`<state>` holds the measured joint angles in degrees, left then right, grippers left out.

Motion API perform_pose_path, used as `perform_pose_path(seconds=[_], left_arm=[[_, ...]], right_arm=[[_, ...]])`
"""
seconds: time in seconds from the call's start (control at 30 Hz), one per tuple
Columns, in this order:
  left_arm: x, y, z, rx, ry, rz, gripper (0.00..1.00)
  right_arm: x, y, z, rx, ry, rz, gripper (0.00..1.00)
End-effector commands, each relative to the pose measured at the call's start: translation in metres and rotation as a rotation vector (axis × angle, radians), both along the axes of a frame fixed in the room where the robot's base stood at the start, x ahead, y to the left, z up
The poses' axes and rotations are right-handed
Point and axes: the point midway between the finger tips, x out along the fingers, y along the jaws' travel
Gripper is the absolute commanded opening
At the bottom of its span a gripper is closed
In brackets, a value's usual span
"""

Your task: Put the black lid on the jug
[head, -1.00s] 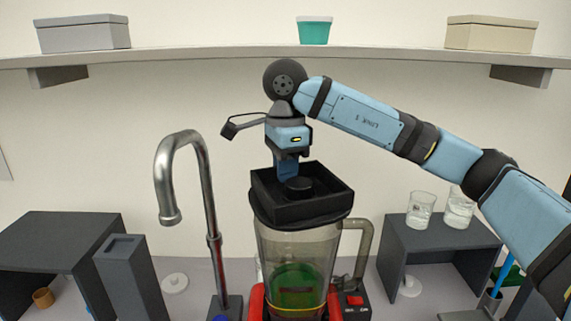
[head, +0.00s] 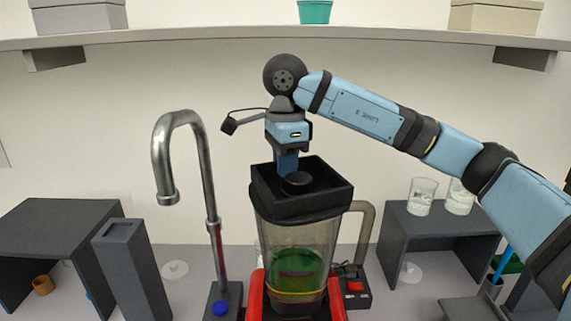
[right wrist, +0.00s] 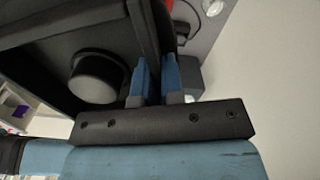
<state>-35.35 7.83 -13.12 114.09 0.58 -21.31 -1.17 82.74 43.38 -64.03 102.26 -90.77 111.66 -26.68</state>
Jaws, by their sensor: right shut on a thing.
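The jug (head: 296,252) is clear with a grey handle on its right side and green contents. It stands upright in a red base. The black lid (head: 331,190), a square tray shape with a round knob, is over the jug's mouth, roughly level. No gap shows between lid and jug rim, but I cannot tell if it is fully seated. My right gripper (head: 287,163) points down at the lid's back edge, shut on its wall. In the right wrist view the blue fingers stand either side of the lid's wall, beside the knob (right wrist: 98,78). My left gripper is not in view.
A tall metal tap (head: 209,190) stands left of the jug. A dark square post (head: 130,270) and a dark bench (head: 50,225) are further left. A bench with two glass beakers (head: 421,197) is at right. A shelf (head: 400,44) runs along the back wall.

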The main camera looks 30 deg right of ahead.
Motion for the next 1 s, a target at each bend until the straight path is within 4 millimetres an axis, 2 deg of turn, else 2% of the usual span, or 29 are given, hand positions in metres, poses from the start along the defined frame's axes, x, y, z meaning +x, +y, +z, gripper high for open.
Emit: perform_pose_path(seconds=[0.2, 0.3, 0.37, 0.63, 0.73, 0.87, 1.0], left_arm=[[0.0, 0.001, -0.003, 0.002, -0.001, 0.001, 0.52], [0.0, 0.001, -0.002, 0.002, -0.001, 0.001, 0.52], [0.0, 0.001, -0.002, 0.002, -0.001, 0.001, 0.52], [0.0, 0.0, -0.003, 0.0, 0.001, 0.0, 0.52], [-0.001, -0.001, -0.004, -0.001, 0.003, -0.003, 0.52], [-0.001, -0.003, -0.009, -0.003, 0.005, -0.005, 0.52], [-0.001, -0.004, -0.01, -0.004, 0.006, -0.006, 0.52]], right_arm=[[0.0, 0.0, -0.002, 0.0, 0.0, 0.0, 0.0], [0.0, 0.0, -0.002, 0.0, 0.0, 0.0, 0.27], [0.0, 0.0, -0.002, 0.0, 0.0, 0.0, 0.38], [0.0, 0.0, -0.002, 0.0, 0.0, 0.0, 0.38], [0.0, 0.0, 0.003, 0.0, -0.002, 0.0, 0.38], [0.001, 0.001, 0.022, 0.002, -0.004, 0.0, 0.38], [0.001, 0.0, 0.054, -0.001, -0.007, -0.001, 0.38]])
